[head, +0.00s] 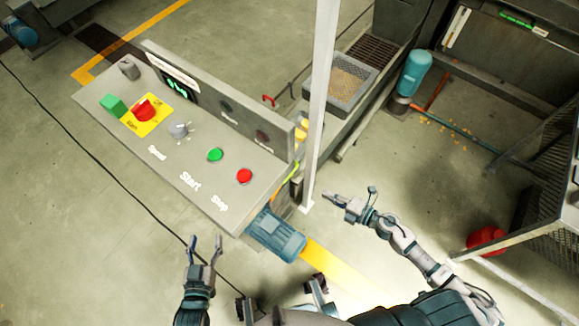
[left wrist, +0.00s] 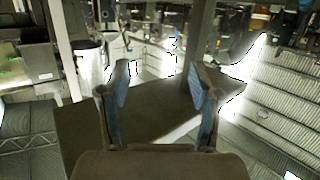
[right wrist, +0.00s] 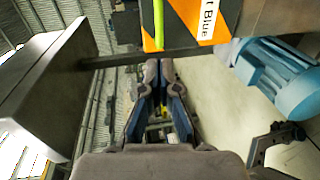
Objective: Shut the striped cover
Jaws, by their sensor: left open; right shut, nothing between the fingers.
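A panel with orange and black stripes, a yellow-green strip and a white label (right wrist: 208,22) shows at the top of the right wrist view; it may be the striped cover. In the head view only small yellow and orange bits (head: 301,130) show behind the console's right end, partly hidden by a pale post. I cannot tell how far the cover stands open. My right gripper (head: 330,197) is shut and empty, right of the post; its fingers (right wrist: 162,68) meet below the striped panel, with no contact visible. My left gripper (head: 206,240) is open and empty in front of the console.
The control console (head: 165,175) with buttons and knobs stands left of centre. A blue motor (head: 276,236) sits below its right end, between my grippers. The pale post (head: 321,100) rises near my right gripper. Open floor (head: 90,250) lies left.

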